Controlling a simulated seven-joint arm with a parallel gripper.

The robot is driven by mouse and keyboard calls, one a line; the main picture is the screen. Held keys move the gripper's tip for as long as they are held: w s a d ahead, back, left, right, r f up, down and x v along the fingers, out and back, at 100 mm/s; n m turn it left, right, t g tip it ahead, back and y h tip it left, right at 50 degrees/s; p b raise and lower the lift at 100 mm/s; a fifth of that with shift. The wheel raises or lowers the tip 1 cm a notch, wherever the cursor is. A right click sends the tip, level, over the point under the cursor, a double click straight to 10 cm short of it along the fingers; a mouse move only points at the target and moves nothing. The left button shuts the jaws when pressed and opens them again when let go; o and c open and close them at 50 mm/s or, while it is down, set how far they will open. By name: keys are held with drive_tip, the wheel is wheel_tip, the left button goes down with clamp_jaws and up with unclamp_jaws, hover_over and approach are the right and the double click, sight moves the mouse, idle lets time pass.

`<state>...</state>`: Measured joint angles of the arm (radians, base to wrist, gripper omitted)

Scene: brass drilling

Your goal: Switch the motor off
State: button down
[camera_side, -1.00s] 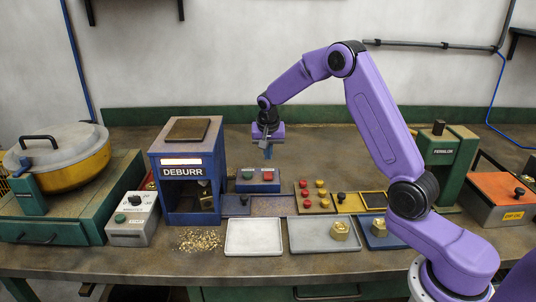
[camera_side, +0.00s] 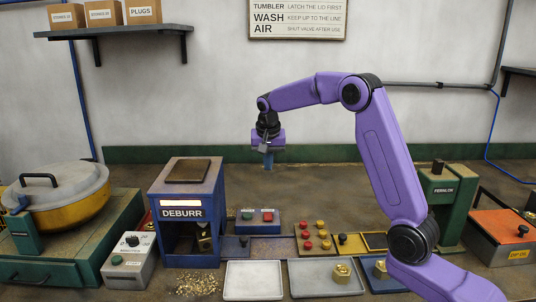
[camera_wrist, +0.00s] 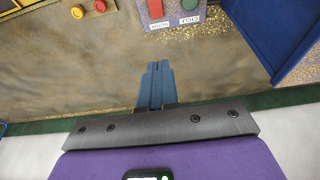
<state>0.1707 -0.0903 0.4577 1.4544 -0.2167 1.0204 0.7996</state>
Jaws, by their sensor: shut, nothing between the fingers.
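A blue-grey control box (camera_side: 258,222) with a green button (camera_side: 247,215) and a red switch (camera_side: 267,215) stands on the bench right of the DEBURR machine (camera_side: 187,220). In the wrist view the red switch (camera_wrist: 155,9) has a label that seems to read MOTOR, and the green button (camera_wrist: 190,4) sits beside it. Both are cut by the top edge. The switch's position is hard to tell. My gripper (camera_side: 268,167) is above and behind the box, pointing down, apart from it. In the wrist view its blue fingertips (camera_wrist: 156,66) are together and empty.
A board with red and yellow knobs (camera_side: 318,237) stands right of the box. Pale trays (camera_side: 252,278) lie in front, and brass chips (camera_side: 198,285) lie by the machine. Bare bench lies behind the box.

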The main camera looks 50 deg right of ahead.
drive_tip(key=shift+v, duration=1.55)
drive_tip(key=shift+w, duration=0.1)
